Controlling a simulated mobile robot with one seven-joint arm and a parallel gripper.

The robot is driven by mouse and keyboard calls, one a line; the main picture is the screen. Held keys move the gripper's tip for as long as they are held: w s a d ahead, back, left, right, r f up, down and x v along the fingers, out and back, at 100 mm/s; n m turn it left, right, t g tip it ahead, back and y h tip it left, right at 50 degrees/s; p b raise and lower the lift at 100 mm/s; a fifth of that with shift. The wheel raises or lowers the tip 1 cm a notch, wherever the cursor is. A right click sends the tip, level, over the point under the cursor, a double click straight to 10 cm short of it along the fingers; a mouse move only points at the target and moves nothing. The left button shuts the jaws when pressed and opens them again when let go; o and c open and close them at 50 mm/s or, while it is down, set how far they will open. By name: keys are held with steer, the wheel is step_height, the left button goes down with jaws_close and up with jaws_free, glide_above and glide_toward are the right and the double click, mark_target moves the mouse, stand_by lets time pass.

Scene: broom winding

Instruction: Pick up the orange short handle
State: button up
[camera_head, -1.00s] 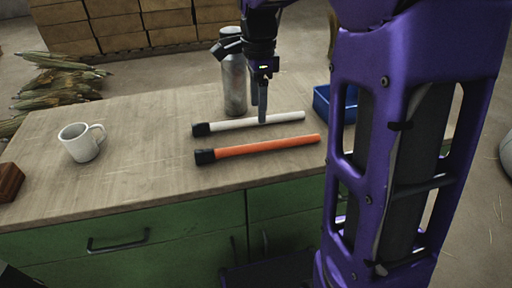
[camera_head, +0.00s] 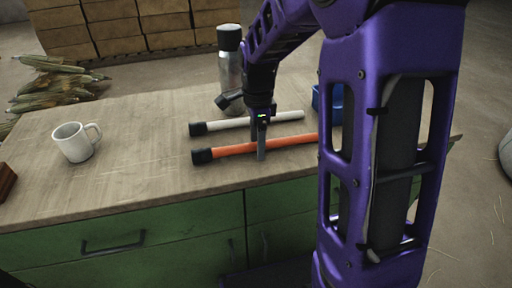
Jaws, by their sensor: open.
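The orange short handle (camera_head: 285,143) lies on the wooden worktop, with a black cap at its left end. My gripper (camera_head: 261,148) is open and points down at the middle of the orange handle. One finger shows in front of the handle, and the other is largely hidden. I cannot tell whether the fingers touch it. A white handle (camera_head: 229,123) with a black cap lies just behind, roughly parallel, and my gripper body covers part of it.
A metal bottle (camera_head: 230,70) stands behind the handles. A blue bin (camera_head: 328,100) is at the right, partly hidden by my arm. A white mug (camera_head: 72,143) stands at the left of the worktop (camera_head: 130,170). Corn cobs and crates are beyond.

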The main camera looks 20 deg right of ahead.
jaws_close()
stand_by(0.3)
steer(key=shift+r, duration=0.15)
